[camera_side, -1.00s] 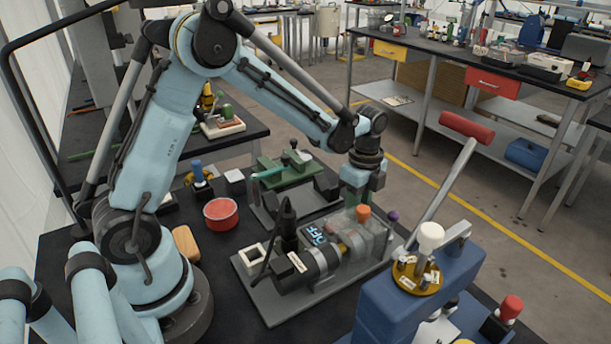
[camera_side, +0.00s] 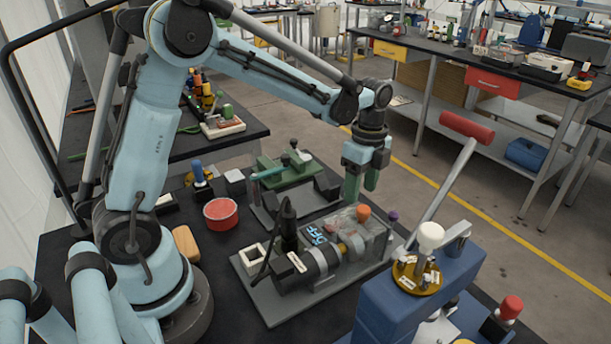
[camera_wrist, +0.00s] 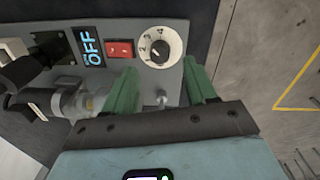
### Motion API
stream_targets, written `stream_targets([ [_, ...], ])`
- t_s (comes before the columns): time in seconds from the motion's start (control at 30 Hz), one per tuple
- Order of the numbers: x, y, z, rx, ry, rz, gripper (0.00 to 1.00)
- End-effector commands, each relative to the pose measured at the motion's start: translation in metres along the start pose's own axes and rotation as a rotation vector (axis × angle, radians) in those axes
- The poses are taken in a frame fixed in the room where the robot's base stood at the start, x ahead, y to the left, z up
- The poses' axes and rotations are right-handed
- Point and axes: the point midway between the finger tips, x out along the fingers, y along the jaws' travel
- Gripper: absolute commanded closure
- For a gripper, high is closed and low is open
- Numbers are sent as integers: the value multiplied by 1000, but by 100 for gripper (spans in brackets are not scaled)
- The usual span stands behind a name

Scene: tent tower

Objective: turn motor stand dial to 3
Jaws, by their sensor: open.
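The motor stand (camera_side: 262,290) is a grey base with a motor, a clear cover and a display reading OFF. In the wrist view its grey panel (camera_wrist: 178,20) carries the dial (camera_wrist: 160,47), a black knob in a white numbered ring; which number it points to is too small to tell. My gripper (camera_wrist: 160,68) is open and empty, its two green fingers apart, with the dial showing in the gap beyond their tips. In the side view my gripper (camera_side: 361,190) hangs above the far end of the stand. The dial cannot be made out there.
A red switch (camera_wrist: 120,49) sits beside the dial, and a small metal toggle (camera_wrist: 161,98) shows between the fingers. A green fixture (camera_side: 285,172) stands behind the stand. A blue machine (camera_side: 385,305) with a red-handled lever (camera_side: 466,128) stands at the right.

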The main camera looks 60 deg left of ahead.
Motion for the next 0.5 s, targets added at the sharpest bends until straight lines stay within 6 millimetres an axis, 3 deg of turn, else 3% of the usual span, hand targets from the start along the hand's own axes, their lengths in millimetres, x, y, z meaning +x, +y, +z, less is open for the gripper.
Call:
stream_targets([
  [0.2,-40,0,0,0,0,0,44],
  [0.5,-68,0,0,1,0,-1,44],
])
